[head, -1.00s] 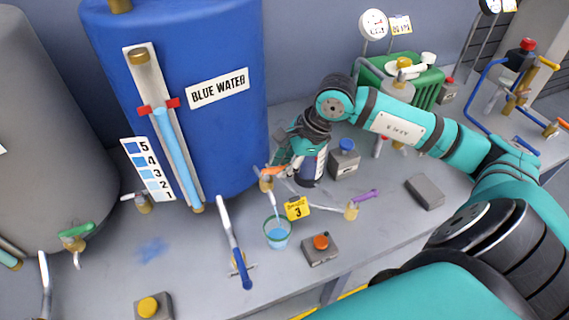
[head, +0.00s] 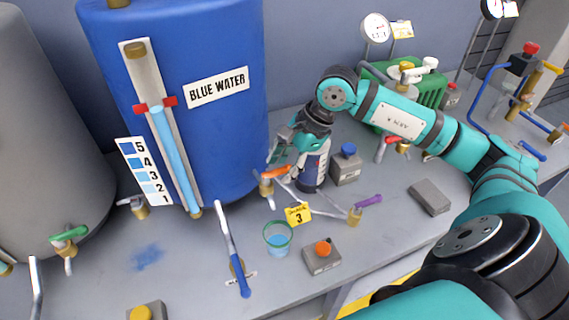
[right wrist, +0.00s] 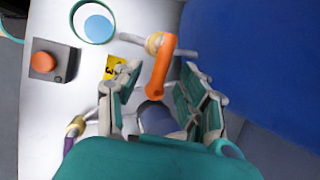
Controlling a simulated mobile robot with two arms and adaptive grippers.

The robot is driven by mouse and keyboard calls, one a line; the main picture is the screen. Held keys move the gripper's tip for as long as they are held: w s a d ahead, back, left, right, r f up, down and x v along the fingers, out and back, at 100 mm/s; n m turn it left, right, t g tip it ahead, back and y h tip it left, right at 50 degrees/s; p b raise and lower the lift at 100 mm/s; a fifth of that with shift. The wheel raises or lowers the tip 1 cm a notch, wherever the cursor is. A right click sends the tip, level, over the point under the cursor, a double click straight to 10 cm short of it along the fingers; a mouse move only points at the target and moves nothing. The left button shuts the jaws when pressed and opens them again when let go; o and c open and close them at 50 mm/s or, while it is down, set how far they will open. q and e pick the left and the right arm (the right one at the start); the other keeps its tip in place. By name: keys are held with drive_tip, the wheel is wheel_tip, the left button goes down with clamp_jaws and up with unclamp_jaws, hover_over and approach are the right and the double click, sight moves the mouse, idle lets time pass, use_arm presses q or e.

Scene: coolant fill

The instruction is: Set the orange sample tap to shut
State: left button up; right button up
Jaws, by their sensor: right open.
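The orange sample tap (head: 275,172) is on a brass body low at the front of the blue tank (head: 238,130). Its orange lever lies roughly crosswise in the head view. My right gripper (right wrist: 163,78) is open, with its fingers to either side of the lever (right wrist: 160,68) in the right wrist view; contact is not clear. In the head view the right gripper (head: 284,158) is just behind the lever. No stream shows now. My left gripper is out of view.
A yellow tag marked 3 (head: 298,214) and a purple-handled tap (head: 367,202) are to the right. An orange-button box (head: 322,256) stands beside the cup. A blue-ended lever (head: 232,250) stands left of the cup. A blue-capped grey box (head: 346,164) is behind.

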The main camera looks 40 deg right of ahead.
drive_tip(key=shift+r, duration=0.1)
drive_tip(key=v, duration=1.1)
drive_tip(key=shift+s+r, duration=0.15)
drive_tip(key=shift+r, duration=0.2)
drive_tip(key=shift+d, duration=0.15)
